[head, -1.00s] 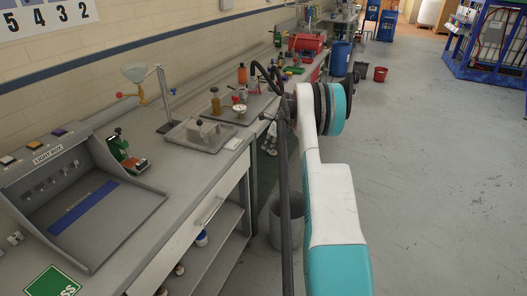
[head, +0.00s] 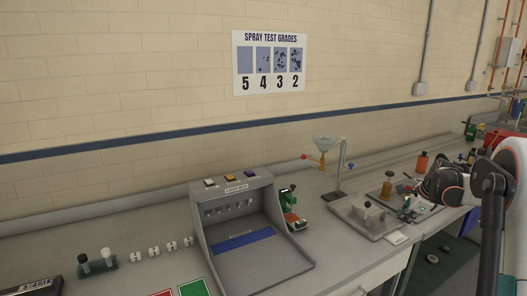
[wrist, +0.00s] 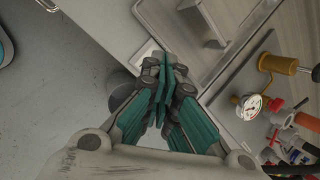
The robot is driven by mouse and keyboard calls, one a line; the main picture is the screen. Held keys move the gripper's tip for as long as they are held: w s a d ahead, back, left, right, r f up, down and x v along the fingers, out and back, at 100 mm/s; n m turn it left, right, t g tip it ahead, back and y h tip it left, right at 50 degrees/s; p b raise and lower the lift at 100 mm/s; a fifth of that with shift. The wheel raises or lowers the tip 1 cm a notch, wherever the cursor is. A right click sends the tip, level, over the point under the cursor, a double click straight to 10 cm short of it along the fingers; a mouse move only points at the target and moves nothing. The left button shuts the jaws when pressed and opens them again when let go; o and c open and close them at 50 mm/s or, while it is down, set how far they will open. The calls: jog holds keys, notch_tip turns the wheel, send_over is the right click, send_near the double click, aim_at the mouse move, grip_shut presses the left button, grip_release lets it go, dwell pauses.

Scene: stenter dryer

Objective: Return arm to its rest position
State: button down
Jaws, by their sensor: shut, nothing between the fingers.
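My gripper (wrist: 167,70) shows in the wrist view with its teal fingers together and nothing between them. It is above the grey floor and the front edge of the bench. In the head view my dark and white arm stands at the right edge, over the right part of the bench.
The grey light box (head: 236,249) stands on the bench below a poster (head: 268,62). A funnel (head: 325,142) on a stand, a metal tray (head: 350,222) and an orange bottle (head: 422,163) are farther right. A pressure gauge (wrist: 250,106) is right of my gripper.

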jog(key=s+a+r+n+t+p, duration=0.1)
jog(key=s+a+r+n, duration=0.15)
jog(key=a+r, duration=0.4)
jog(key=s+a+r+n, duration=0.1)
jog(key=a+r+n, duration=0.25)
jog(key=a, duration=0.55)
jog(key=s+a+r+n+t+p, duration=0.1)
jog(key=a+r+n, duration=0.3)
jog(key=a, duration=0.4)
jog(key=s+a+r+n+t, duration=0.1)
jog(key=s+a+r+n, duration=0.2)
jog(key=s+a+n, duration=0.4)
jog(key=s+a+r+n+t, duration=0.1)
jog(key=s+a+r+n, duration=0.15)
jog(key=s+a, duration=0.5)
jog(key=s+a+f+n+y, duration=0.1)
jog(key=s+a+n, duration=0.3)
jog(key=s+a, duration=0.15)
jog(key=s+d+f+g+h+b, duration=0.2)
jog(key=s+d+f+b, duration=0.1)
jog(key=s+d+f, duration=0.5)
jog(key=s+f, duration=0.2)
jog(key=s, duration=0.2)
jog(key=shift+s+f+n, duration=0.35)
jog(key=shift+s, duration=0.05)
